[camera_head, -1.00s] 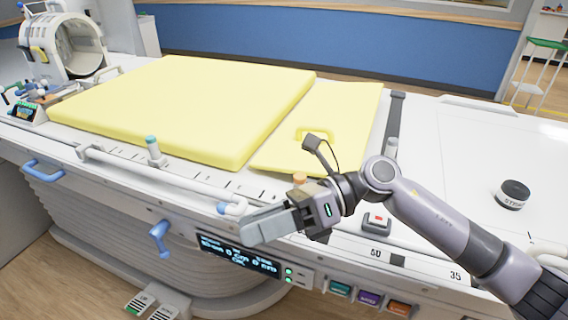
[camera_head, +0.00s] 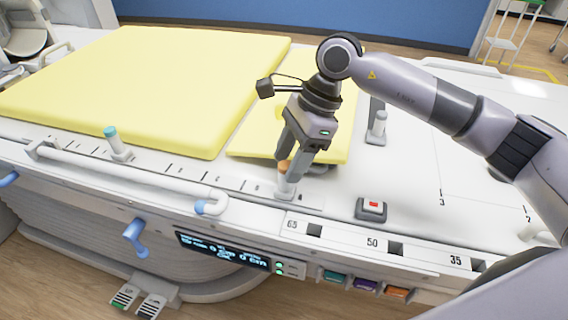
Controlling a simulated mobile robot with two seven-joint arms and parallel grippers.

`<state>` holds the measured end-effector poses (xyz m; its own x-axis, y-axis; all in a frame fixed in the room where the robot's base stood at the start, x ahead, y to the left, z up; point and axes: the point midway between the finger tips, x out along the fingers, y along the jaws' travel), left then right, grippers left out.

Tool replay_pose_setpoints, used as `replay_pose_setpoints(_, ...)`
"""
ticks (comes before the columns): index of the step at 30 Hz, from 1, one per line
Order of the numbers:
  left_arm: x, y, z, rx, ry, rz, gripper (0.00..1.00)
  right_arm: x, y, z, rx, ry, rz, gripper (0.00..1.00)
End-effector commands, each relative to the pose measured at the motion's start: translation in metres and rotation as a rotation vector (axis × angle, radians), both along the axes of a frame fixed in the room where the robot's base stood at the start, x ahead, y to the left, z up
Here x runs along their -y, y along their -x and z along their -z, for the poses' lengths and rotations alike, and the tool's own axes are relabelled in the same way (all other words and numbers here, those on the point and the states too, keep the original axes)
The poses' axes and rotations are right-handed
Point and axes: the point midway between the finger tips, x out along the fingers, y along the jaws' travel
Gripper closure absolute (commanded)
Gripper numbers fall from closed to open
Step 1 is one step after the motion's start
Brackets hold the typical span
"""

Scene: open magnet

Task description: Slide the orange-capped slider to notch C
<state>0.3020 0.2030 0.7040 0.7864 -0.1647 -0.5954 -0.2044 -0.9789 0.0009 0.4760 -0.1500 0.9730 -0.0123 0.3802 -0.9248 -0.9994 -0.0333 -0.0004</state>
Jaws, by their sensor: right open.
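The orange-capped slider (camera_head: 286,188) stands upright at the right part of the marked rail along the table's front edge. Its white post and a bit of its orange cap show. My right gripper (camera_head: 289,166) points down over it with fingers apart, one on either side of the cap as seen here; I cannot tell whether they touch it. The fingers hide part of the cap. The rail (camera_head: 207,176) has dark tick marks running left of the slider; its letters are too small to read, so I cannot tell notch C. My left gripper is not in view.
A teal-capped slider (camera_head: 117,144) stands further left on the rail. A white handrail (camera_head: 130,176) runs in front. Yellow pads (camera_head: 150,85) lie behind. A red-button box (camera_head: 371,208) and a grey-white post (camera_head: 377,127) stand to the right.

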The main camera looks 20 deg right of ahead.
Motion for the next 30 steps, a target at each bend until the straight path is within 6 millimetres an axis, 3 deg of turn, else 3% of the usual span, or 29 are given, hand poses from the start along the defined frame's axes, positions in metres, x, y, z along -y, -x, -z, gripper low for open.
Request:
replay_pose_setpoints(6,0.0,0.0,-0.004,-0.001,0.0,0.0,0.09,-0.009,0.001,0.021,-0.002,-0.002,-0.001,0.48)
replay_pose_setpoints(15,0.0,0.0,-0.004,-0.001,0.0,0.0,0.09,-0.01,0.0,0.024,0.0,-0.002,0.0,0.48)
replay_pose_setpoints(17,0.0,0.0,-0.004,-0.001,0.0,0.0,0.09,-0.01,0.0,0.024,0.0,-0.003,0.001,0.64)
replay_pose_setpoints(20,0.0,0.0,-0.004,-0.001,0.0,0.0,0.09,-0.01,0.0,0.024,0.0,-0.003,0.001,0.97)
replay_pose_setpoints(30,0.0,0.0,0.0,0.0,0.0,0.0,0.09,-0.013,-0.002,0.025,0.0,-0.003,0.001,1.0)
